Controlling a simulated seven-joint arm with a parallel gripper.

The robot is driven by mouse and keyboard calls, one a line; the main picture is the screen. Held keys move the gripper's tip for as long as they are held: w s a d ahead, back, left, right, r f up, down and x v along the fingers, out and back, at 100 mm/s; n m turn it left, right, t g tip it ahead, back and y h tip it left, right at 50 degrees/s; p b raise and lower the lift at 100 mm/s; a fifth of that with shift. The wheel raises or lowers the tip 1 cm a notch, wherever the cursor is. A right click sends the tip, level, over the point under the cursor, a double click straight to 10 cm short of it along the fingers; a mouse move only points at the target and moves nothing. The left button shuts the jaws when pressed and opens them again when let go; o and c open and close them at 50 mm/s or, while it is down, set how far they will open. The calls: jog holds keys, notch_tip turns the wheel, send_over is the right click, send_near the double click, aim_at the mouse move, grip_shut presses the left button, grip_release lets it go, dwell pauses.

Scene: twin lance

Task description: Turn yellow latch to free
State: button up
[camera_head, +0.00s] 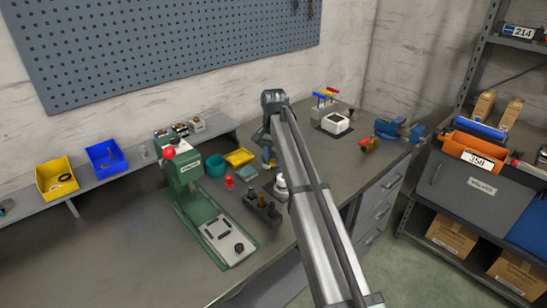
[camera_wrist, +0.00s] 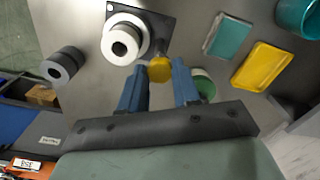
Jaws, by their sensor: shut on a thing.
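The yellow latch (camera_wrist: 160,69) shows in the wrist view as a rounded yellow knob beside a white round fixture (camera_wrist: 124,40) on a dark square plate (camera_wrist: 158,12). My gripper (camera_wrist: 161,76) has its two blue fingers on either side of the knob, shut on it. In the head view my gripper (camera_head: 267,157) is low over the bench, just behind the white fixture (camera_head: 280,184). My arm crosses in front there, and I cannot make out the latch in that view. The latch's lower part is hidden.
A yellow tray (camera_wrist: 262,67), a teal block (camera_wrist: 228,37) and a teal bowl (camera_wrist: 300,14) lie right of the fingers. A green-and-white round thing (camera_wrist: 204,84) is close to the right finger. A green press (camera_head: 196,190) stands left; a blue vise (camera_head: 400,130) is right.

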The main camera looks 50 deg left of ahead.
aim_at(274, 161)
jog(key=shift+n, duration=1.9)
jog(key=o, duration=1.1)
jog(key=shift+c, duration=0.2)
notch_tip(274, 161, up, 14)
jog(key=shift+f, duration=0.1)
